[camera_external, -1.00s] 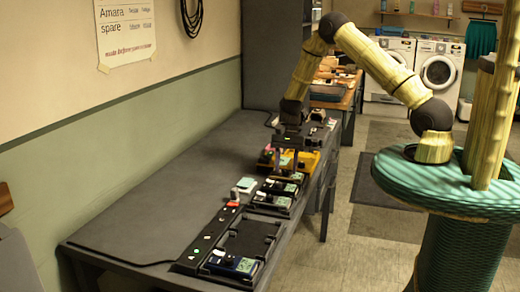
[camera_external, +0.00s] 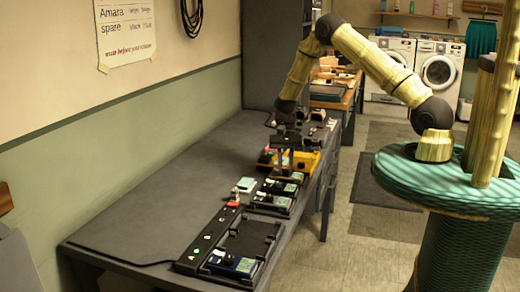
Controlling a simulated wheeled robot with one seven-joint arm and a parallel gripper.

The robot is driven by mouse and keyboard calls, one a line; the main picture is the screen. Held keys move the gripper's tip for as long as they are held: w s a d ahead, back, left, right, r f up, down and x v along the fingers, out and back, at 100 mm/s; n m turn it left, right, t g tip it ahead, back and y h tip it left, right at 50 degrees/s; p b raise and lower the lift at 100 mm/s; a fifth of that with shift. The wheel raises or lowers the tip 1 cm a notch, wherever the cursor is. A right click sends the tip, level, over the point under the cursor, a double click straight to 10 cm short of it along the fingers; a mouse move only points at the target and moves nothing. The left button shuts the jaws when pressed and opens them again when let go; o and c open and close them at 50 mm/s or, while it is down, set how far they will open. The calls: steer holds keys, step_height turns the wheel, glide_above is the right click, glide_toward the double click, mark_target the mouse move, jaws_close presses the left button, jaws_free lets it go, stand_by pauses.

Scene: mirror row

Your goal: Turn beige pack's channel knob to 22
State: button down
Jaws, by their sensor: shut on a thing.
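My gripper (camera_external: 285,163) points down at the far part of the row of packs on the dark bench. It is shut on a small part that its fingers hide, which I take to be a knob. A yellow pack (camera_external: 308,160) with a small green screen sits right at the gripper, and its left part is partly covered. I cannot make out a beige pack for certain. No knob pointer or channel number is readable at this size.
Dark packs with green screens (camera_external: 272,200) stand nearer in the row. A blue pack (camera_external: 230,264) sits at the near end beside an empty black tray (camera_external: 252,237). A black strip with lit lamps (camera_external: 205,240) runs along the left. The left side of the bench is clear.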

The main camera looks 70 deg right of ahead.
steer(key=shift+w+a+n+g+h, duration=0.1)
steer(key=shift+n+g+h, duration=0.2)
steer(key=shift+n, duration=0.75)
steer(key=shift+w+n+g+h, duration=0.15)
steer(key=shift+n+g, duration=0.25)
steer(key=shift+n, duration=0.65)
steer(key=c, duration=1.3)
jaws_free()
steer(key=shift+o, duration=0.2)
steer(key=b+v, duration=0.1)
steer(key=v, duration=1.6)
steer(key=shift+r+b, duration=0.2)
steer(key=shift+b, duration=0.2)
steer(key=shift+w, duration=0.1)
